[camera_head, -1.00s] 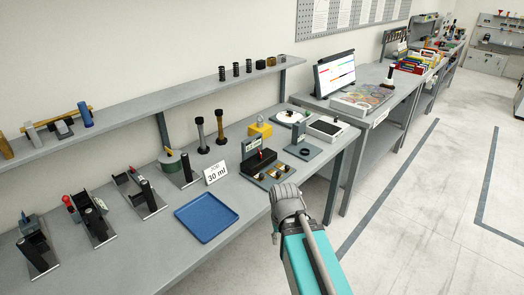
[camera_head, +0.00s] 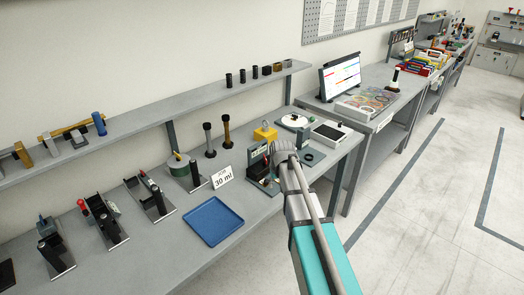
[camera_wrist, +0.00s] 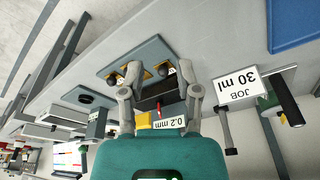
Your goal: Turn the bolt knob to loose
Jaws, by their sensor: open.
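The bench fixture (camera_head: 254,170), a dark base with an upright label plate, is partly hidden behind my gripper (camera_head: 283,152) in the head view. In the wrist view its black block (camera_wrist: 160,95) carries a thin red part and a "0.2 mm" label (camera_wrist: 168,122). A small dark knob (camera_wrist: 163,70) on a brass-coloured plate shows between the fingertips of my gripper (camera_wrist: 160,67). A second dark knob (camera_wrist: 118,79) on a similar plate is left of the left fingertip. My gripper is open over the fixture and holds nothing. I cannot tell which knob is the bolt knob.
A yellow block (camera_head: 265,133) and a white scale-like device (camera_head: 330,131) stand behind. Several black fixtures line the left bench. A shelf (camera_head: 200,104) runs above.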

